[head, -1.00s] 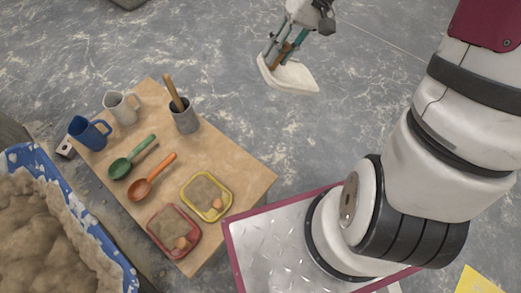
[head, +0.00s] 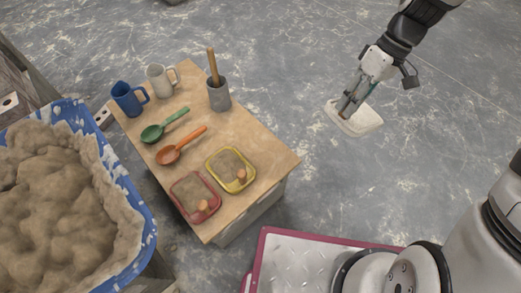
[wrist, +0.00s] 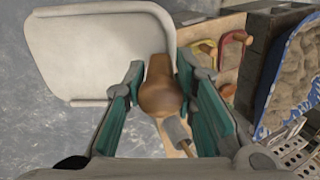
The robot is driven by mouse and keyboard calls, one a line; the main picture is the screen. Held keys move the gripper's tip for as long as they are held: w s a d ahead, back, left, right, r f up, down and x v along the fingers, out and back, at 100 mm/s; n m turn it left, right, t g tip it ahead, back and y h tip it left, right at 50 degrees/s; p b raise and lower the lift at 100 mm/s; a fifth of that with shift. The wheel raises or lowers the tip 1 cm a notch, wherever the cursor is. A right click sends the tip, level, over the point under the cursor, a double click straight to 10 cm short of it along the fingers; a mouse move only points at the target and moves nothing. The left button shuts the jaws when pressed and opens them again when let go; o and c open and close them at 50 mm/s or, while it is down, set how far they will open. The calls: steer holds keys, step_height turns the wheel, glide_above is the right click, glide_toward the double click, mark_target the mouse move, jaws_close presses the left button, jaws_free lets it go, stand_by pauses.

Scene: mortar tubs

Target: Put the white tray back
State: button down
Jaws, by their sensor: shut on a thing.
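The white tray (head: 362,121) hangs in the air over the floor, to the right of the wooden table. My gripper (head: 350,103) is shut on the tray's brown wooden handle. In the wrist view the handle (wrist: 158,85) sits between the teal fingers of my gripper (wrist: 157,100), and the white tray (wrist: 98,45) extends up and left, looking empty. On the table (head: 270,168), a yellow tray (head: 246,183) and a red tray (head: 186,207) lie side by side at the near end, each with sandy mortar and a wooden handle.
A blue mug (head: 128,100), a pale mug (head: 157,83) and a grey pot (head: 219,97) with a wooden stick stand at the table's far end. Green (head: 153,132) and orange (head: 168,155) scoops lie mid-table. A blue tub (head: 137,268) of mortar stands left. Floor right of the table is clear.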

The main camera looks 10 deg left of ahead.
steer(key=a+f+n+t+h+b, duration=0.3)
steer(key=a+f+n+b, duration=0.4)
steer(key=a+f+n, duration=1.15)
steer(key=shift+n, duration=0.85)
steer(key=shift+w+d+f+b, duration=0.1)
steer(key=shift+d+f+b, duration=0.2)
steer(key=shift+f+b, duration=0.75)
steer(key=shift+w+d+f+b, duration=0.1)
steer(key=shift+d+f+b, duration=0.15)
steer(key=shift+f, duration=1.45)
steer(key=shift+w+d+f+b, duration=0.1)
steer(key=shift+d+f+b, duration=0.35)
steer(key=shift+f, duration=0.95)
steer(key=shift+a+f, duration=0.1)
steer(key=shift+a, duration=0.05)
steer(key=c, duration=1.6)
jaws_free()
steer(key=shift+c, duration=0.2)
steer(key=o, duration=0.3)
